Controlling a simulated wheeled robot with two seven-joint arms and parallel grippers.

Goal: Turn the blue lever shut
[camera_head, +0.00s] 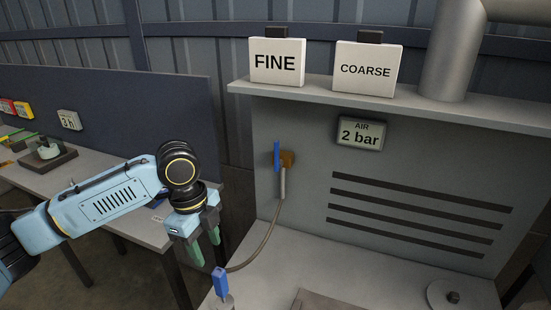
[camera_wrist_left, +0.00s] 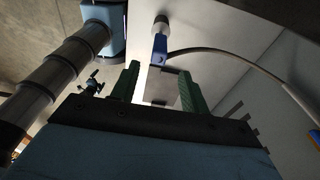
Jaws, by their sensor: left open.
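The blue lever (camera_head: 277,156) stands upright beside a brass valve (camera_head: 288,160) on the grey panel wall. A hose (camera_head: 268,236) runs down from the valve. My left gripper (camera_head: 207,252) is open, with green fingers pointing down, to the left of and below the lever, apart from it. In the left wrist view its fingers (camera_wrist_left: 160,82) show apart. That view also shows an orange-brown part at the right edge, probably the valve (camera_wrist_left: 293,133). My right gripper is not in view.
A blue tool (camera_head: 220,283) at the hose's end stands in a grey holder on the bench, below my left gripper; it shows in the wrist view (camera_wrist_left: 160,48). FINE (camera_head: 277,62) and COARSE (camera_head: 366,70) signs stand on the shelf.

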